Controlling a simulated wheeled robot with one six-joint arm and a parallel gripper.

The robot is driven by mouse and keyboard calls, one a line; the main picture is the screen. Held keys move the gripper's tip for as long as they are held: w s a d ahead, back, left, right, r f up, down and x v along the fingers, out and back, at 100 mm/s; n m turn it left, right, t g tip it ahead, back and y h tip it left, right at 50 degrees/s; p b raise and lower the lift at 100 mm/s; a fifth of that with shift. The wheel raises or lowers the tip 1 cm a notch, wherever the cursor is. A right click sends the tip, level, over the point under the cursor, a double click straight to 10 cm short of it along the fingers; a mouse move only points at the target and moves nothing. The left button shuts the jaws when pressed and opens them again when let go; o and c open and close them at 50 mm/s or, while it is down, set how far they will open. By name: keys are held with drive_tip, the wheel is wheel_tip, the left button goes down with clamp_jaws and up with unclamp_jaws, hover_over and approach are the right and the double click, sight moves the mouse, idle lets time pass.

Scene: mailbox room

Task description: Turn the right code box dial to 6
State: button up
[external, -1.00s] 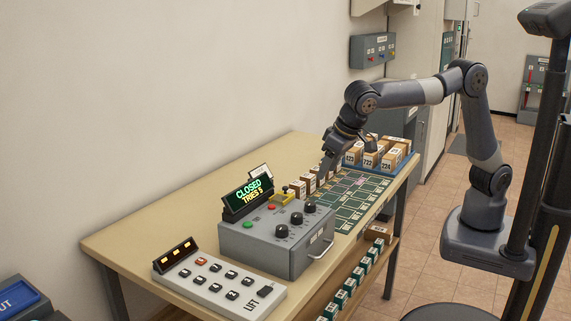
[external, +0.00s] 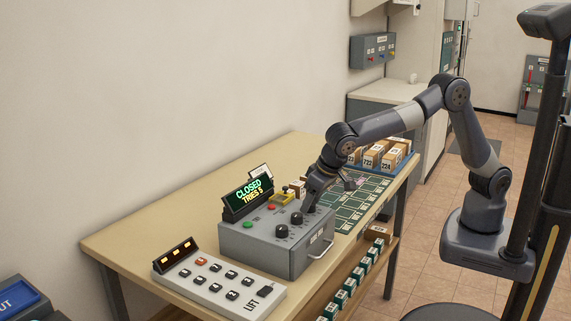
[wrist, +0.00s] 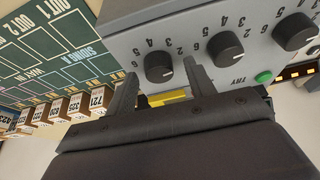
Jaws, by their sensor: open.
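The grey code box (external: 265,262) stands on the table, with a row of black dials on its top. Its display (external: 250,195) reads CLOSED, TRIES 5. The far dial, on the right of the row, is covered by my gripper (external: 308,208) in the external view. In the wrist view this right dial (wrist: 158,67) shows between and just beyond my open fingertips (wrist: 157,80), with one finger on each side. I cannot tell whether they touch it, or which number it points to. The middle dial (wrist: 226,48) and the third dial (wrist: 294,32) are free.
A green board (external: 355,200) lies right beyond the box, with boxed parcels (external: 372,159) in a blue tray behind it. A white lift panel (external: 218,282) lies at the near end. A yellow part (wrist: 168,97) and green button (wrist: 263,77) sit close to my fingers.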

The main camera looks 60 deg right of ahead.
drive_tip(key=c, duration=1)
